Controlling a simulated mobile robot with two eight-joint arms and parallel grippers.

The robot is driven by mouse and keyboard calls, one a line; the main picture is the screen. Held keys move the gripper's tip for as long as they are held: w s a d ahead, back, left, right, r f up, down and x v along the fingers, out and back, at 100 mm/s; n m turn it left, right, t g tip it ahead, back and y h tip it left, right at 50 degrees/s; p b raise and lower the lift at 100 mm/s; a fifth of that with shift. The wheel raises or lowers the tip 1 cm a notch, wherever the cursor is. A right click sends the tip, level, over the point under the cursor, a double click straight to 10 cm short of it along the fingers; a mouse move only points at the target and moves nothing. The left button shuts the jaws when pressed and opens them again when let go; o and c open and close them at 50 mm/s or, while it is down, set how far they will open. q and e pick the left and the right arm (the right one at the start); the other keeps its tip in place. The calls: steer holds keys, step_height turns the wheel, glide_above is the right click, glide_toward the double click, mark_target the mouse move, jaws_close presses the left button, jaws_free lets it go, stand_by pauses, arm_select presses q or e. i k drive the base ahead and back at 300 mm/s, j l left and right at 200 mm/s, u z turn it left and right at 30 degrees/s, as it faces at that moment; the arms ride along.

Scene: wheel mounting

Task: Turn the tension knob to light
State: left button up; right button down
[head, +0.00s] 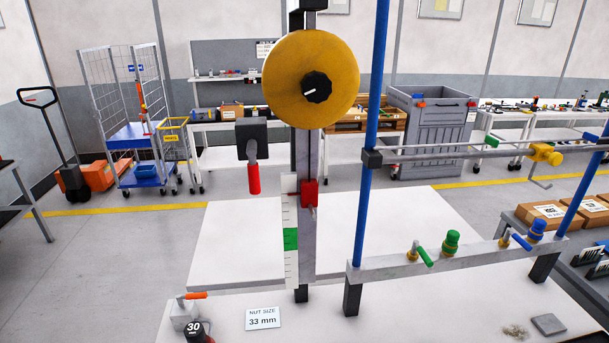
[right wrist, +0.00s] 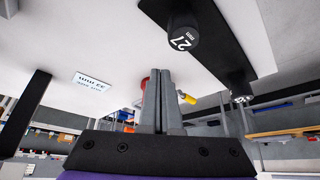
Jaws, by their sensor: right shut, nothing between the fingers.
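The black tension knob (head: 317,87) sits at the middle of a round yellow disc (head: 285,70) on an upright post in the head view. A short white line on the knob points to the left and slightly down. No setting labels are readable on the disc. Below it, a white scale strip (head: 291,265) with a green band stands beside a red slider (head: 309,193), which is above the band. My right gripper (right wrist: 158,74) shows only in the right wrist view, shut and empty. The knob is not recognisable there. My left gripper is in neither view.
A blue-post frame (head: 366,150) with a crossbar stands right of the post. A red-handled crank (head: 253,175) hangs at left. A 33 mm nut-size card (head: 263,318) and a 30 socket (head: 196,331) lie in front. The right wrist view shows a 27 socket (right wrist: 184,35).

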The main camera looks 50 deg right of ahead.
mark_target(316, 86)
steer(key=z, duration=1.65)
